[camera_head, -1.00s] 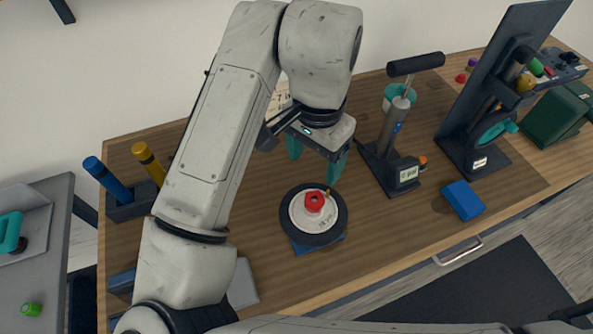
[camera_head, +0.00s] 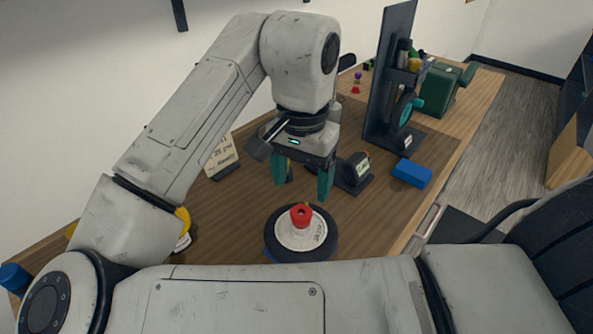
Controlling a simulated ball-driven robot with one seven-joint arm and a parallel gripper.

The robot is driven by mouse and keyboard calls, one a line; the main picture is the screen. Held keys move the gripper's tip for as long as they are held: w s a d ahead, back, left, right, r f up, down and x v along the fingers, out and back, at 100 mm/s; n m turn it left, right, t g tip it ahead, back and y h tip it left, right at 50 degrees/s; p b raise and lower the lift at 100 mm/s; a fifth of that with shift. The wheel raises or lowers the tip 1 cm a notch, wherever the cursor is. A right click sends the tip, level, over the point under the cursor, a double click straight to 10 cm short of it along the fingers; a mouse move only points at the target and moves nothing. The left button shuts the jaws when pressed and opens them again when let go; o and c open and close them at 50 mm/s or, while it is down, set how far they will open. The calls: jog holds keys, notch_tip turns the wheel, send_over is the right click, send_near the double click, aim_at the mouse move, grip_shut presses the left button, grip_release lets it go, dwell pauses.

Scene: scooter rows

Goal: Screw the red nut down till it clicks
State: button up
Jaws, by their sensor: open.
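The red nut (camera_head: 301,214) sits at the centre of a white hub disc (camera_head: 312,236) inside a dark round wheel (camera_head: 273,246) on the wooden bench. A thread standing above the nut cannot be made out now. My gripper (camera_head: 302,190) is open, with two teal fingers pointing down. It hangs above and just behind the nut in the picture, apart from it, and nothing shows between its fingers. My own arm link hides the near edge of the bench below the wheel.
A blue block (camera_head: 411,173) lies to the right on the wooden bench (camera_head: 240,215). A dark upright panel (camera_head: 388,80) with tools and a green box (camera_head: 440,90) stand at the back right. A small written card (camera_head: 221,155) stands behind left.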

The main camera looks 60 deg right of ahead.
aim_at(301, 214)
notch_tip(301, 214, down, 8)
jog(key=shift+f, duration=0.1)
dwell(0.4)
jog(key=c, duration=1.1)
jog(key=shift+m+b, duration=0.3)
jog(key=shift+b, duration=0.05)
jog(key=shift+c, duration=0.2)
jog(key=o, duration=1.1)
notch_tip(301, 214, up, 11)
jog(key=shift+f+p, duration=0.1)
jog(key=shift+p, duration=0.35)
